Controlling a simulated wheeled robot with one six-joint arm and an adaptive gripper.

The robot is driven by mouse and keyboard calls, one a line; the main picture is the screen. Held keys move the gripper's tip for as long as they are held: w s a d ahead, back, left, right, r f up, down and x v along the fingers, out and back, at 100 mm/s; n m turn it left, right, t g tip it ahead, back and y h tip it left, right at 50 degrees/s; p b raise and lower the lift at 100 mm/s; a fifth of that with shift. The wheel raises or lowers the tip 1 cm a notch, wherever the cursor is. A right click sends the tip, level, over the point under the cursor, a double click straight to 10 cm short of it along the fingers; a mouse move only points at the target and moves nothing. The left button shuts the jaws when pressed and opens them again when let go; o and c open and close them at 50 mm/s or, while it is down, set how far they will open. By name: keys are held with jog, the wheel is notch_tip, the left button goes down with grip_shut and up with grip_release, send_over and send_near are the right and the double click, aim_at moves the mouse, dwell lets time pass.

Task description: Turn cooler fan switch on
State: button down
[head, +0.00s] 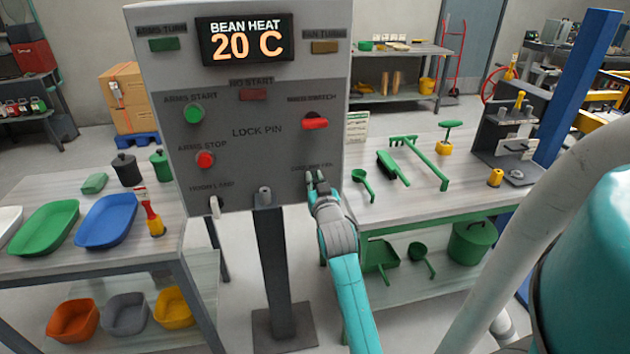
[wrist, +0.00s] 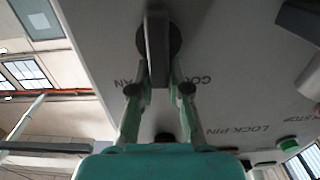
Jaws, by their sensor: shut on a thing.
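The grey control panel (head: 265,165) stands on a dark post, with a partly covered cooler fan label at its lower right. My gripper (head: 316,178) is at that corner, in front of the panel face. In the wrist view, my gripper (wrist: 159,75) has its two fingers closed on either side of the cooler fan switch (wrist: 157,42). The switch is a dark lever on a round dark base, and parts of its label show on both sides of the fingers. In the head view my gripper hides the switch.
The panel also carries a red switch (head: 315,123) above my gripper, a green button (head: 193,114), a red button (head: 205,160) and a display (head: 245,40) reading 20 C. A table with green tools (head: 415,163) stands close at right; a table with trays (head: 110,220) stands at left.

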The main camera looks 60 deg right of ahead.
jog(key=shift+f, duration=0.2)
jog(key=shift+s+d+f+m, duration=0.35)
jog(key=shift+f+m, duration=0.2)
jog(key=shift+m, duration=2.4)
jog(key=shift+s+d+f+m, duration=0.3)
jog(key=shift+f+m, duration=0.25)
jog(key=shift+m, duration=2.45)
jog(key=shift+s+d+f+m, duration=0.25)
jog(key=shift+s+f+m, duration=0.25)
jog(key=shift+m, duration=2.45)
jog(key=shift+w, duration=0.15)
jog(key=c, duration=1.1)
grip_release()
jog(key=shift+a+r, duration=0.1)
